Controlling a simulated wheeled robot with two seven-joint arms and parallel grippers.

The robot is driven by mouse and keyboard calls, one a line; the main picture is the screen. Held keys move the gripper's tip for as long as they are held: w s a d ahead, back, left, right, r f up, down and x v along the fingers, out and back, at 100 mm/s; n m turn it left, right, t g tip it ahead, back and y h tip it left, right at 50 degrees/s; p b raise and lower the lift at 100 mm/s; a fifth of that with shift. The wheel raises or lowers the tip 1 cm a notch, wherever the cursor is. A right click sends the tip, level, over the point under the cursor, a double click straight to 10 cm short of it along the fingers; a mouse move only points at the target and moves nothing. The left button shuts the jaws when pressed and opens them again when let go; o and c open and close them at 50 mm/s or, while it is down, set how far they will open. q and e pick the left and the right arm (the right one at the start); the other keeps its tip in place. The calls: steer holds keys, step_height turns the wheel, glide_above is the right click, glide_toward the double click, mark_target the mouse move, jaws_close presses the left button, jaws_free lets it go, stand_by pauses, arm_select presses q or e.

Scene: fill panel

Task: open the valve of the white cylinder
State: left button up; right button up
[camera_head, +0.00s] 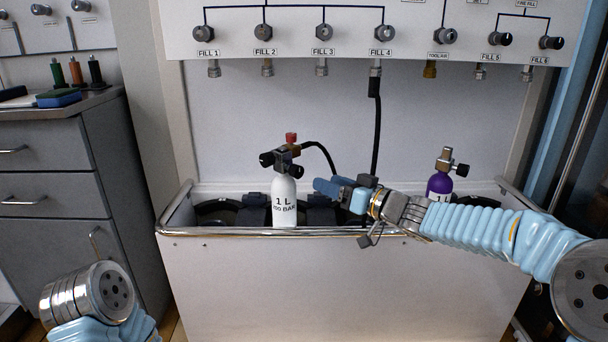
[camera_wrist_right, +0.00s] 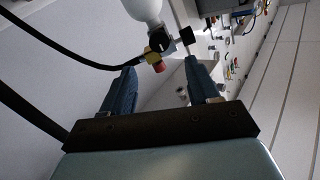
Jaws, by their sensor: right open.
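The white cylinder (camera_head: 284,203), marked 1 L, stands upright at the trough's front edge. Its valve (camera_head: 283,154) has a black knob (camera_head: 266,159) at left, another black knob (camera_head: 297,171) at lower right and a red part (camera_head: 291,139) on top. A black hose runs from the valve to the right. My right gripper (camera_head: 327,188) is to the right of the cylinder, open, empty and apart from it. In the right wrist view, the white cylinder (camera_wrist_right: 145,9) and its valve (camera_wrist_right: 157,42) show beyond the open fingers (camera_wrist_right: 160,72). My left gripper is out of view.
A purple cylinder (camera_head: 440,186) stands at the trough's (camera_head: 200,232) right end, partly behind my right arm. A fill hose (camera_head: 376,125) hangs from FILL 4 on the panel (camera_head: 400,14) behind my right gripper. A grey drawer cabinet (camera_head: 55,165) stands at left.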

mark_target(300, 171)
steer(key=x, duration=1)
steer(key=c, duration=1)
steer(key=shift+c, duration=0.2)
